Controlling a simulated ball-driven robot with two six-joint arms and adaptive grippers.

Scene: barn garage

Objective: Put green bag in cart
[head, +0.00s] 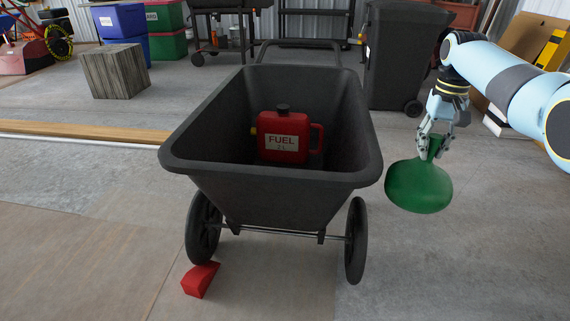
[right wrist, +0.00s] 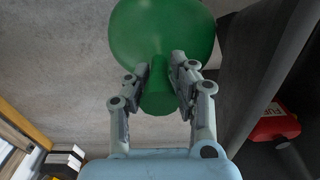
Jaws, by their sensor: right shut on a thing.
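The green bag (head: 418,187) is round with a narrow neck. My right gripper (head: 432,146) is shut on its neck, and the bag hangs below the fingers, to the right of the cart. In the right wrist view the bag (right wrist: 160,40) shows beyond the fingers of my right gripper (right wrist: 160,80). The black cart (head: 205,145) is an open tub on two wheels in the middle of the head view. A red fuel can (head: 283,137) sits inside it, and shows at the right in the right wrist view (right wrist: 272,124). My left gripper is not in view.
A red wedge (head: 200,279) lies at the cart's left wheel. A dark wheeled bin (head: 398,55) stands behind the cart to the right. A wooden block (head: 114,72) and a long plank (head: 85,131) lie to the left. The floor at the front right is clear.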

